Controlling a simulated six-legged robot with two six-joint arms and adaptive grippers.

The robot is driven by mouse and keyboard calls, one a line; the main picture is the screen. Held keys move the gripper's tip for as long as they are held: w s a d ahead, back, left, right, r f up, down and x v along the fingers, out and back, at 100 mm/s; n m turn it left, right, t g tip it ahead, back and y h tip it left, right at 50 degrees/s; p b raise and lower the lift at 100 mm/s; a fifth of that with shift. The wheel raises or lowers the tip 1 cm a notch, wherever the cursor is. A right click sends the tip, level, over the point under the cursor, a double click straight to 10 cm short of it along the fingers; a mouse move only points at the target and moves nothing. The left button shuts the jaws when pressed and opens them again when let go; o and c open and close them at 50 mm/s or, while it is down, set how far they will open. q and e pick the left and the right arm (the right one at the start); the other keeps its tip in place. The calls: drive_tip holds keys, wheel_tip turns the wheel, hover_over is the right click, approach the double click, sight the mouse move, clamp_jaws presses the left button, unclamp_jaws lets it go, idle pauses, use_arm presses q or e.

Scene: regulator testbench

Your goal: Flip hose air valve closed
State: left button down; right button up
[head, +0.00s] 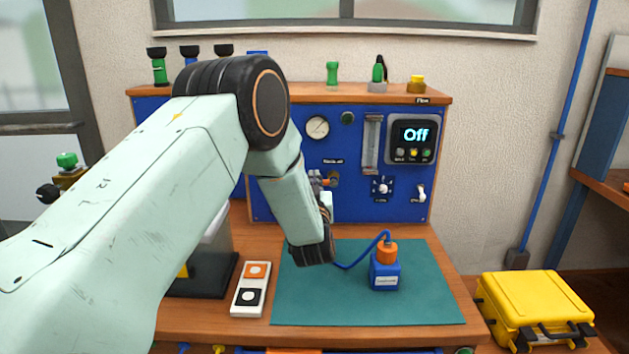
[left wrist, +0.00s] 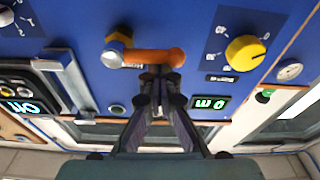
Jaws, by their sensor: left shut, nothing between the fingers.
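The hose air valve is a brass fitting (left wrist: 116,46) with an orange lever (left wrist: 150,57) on the blue panel. In the left wrist view the lever lies nearly level across the picture, its rounded end to the right. My left gripper (left wrist: 157,82) is shut and empty, its tips right at the lever; I cannot tell whether they touch. In the head view the valve (head: 333,179) shows small beside my left gripper (head: 320,179), and my arm hides much of the panel to its left. My right gripper is in neither view.
The blue panel (head: 290,205) also carries a gauge (head: 318,127), a flow tube (head: 371,145) and a display reading "Off" (head: 415,134). A yellow knob (left wrist: 245,53) is right of the lever in the wrist view.

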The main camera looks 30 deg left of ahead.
use_arm(q)
drive_tip(key=shift+f+n, duration=0.15)
drive_tip(key=shift+n, duration=0.15)
wheel_tip(320, 180, down, 6)
drive_tip(key=w+d+n+g+y+b, duration=0.1)
drive_tip(key=d+n+g+b, duration=0.1)
drive_tip(key=n+b, duration=0.7)
drive_tip(key=n, duration=0.8)
drive_tip(key=shift+w+d, duration=0.15)
drive_tip(key=shift+w, duration=0.05)
drive_tip(key=shift+w+d, duration=0.1)
drive_tip(key=shift+g, duration=0.3)
